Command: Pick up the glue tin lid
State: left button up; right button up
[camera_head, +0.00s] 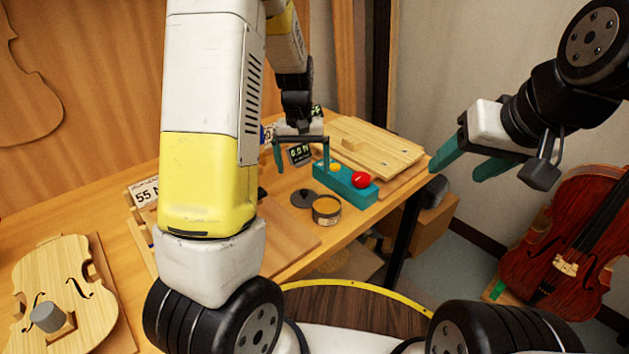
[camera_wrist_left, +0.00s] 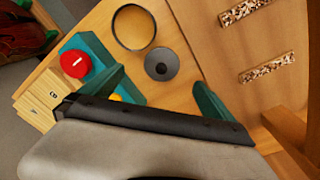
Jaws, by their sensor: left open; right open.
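The glue tin lid (camera_head: 304,198), a dark grey disc with a small knob, lies flat on the wooden bench. It also shows in the left wrist view (camera_wrist_left: 161,64). The open glue tin (camera_head: 326,210), round with amber contents, stands right beside it and shows in the wrist view (camera_wrist_left: 134,27). My left gripper (camera_head: 302,168) is open and empty above the bench, its teal fingers spread apart. In the wrist view the lid appears between and just beyond the fingertips. My right gripper (camera_head: 455,173) is open and empty, off the bench's right side.
A teal box (camera_head: 348,188) with a red button (camera_head: 361,180) stands close to the tin. Wooden boards (camera_head: 370,146) lie behind it. A pale violin body (camera_head: 50,275) lies at left; a red-brown cello (camera_head: 567,245) stands at far right.

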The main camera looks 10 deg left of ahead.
aim_at(304, 190)
pick_arm(q)
jog(key=f, duration=0.3)
jog(key=w+f, duration=0.1)
jog(key=f, duration=0.6)
jog(key=shift+w+a+f, duration=0.15)
jog(key=shift+w+f, duration=0.1)
jog(key=shift+f, duration=0.1)
